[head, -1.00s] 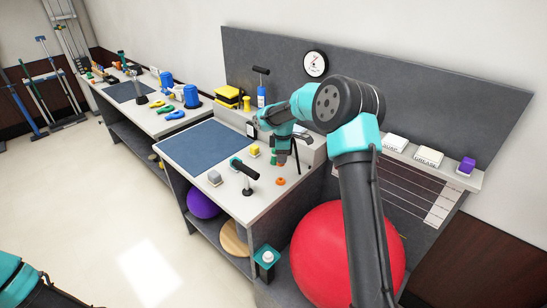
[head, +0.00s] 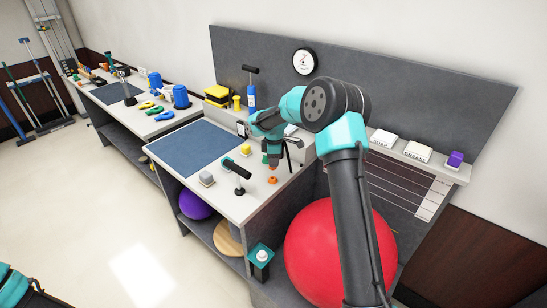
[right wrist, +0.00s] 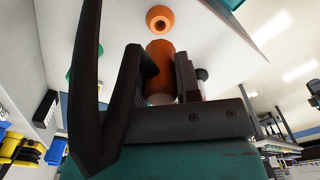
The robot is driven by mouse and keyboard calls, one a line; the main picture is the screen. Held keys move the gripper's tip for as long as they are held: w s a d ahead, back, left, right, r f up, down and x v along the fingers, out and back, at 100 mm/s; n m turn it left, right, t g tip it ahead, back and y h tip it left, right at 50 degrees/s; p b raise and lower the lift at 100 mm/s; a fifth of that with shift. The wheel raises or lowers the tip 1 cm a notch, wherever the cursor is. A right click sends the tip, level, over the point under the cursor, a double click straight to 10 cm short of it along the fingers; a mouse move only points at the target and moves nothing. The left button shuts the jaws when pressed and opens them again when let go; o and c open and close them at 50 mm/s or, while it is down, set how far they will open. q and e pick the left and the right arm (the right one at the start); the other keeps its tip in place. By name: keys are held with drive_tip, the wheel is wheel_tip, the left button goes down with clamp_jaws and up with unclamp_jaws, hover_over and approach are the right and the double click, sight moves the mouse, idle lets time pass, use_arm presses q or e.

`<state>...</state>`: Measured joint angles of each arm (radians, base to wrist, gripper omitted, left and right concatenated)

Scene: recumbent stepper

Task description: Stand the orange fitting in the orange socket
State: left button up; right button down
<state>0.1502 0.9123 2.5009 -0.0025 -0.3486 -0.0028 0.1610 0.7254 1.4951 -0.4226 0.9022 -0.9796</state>
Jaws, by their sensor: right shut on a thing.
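The orange fitting (right wrist: 160,56) is a smooth cylinder held between the fingers of my right gripper (right wrist: 162,75). In the head view my right gripper (head: 272,163) points down over the bench, just above the orange socket (head: 272,180). The socket is a small round piece with a hole, on the white bench top. In the right wrist view the socket (right wrist: 159,18) shows beyond the fitting's far end, with a small gap in the picture. The fitting is mostly hidden in the head view. My left gripper is out of view.
A black-handled tool (head: 239,175) stands left of the socket. A grey block (head: 206,179) and a yellow block (head: 246,150) are nearby. A blue mat (head: 195,147) covers the bench's left part. A red ball (head: 335,245) sits below the bench's right side.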

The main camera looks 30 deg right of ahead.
drive_tip(key=shift+f, duration=1.6)
drive_tip(key=c, duration=1.4)
unclamp_jaws()
drive_tip(key=shift+c, duration=0.2)
clamp_jaws()
drive_tip(key=shift+f, duration=1.4)
drive_tip(key=o, duration=0.7)
unclamp_jaws()
drive_tip(key=shift+r, duration=0.2)
drive_tip(key=shift+r, duration=2.85)
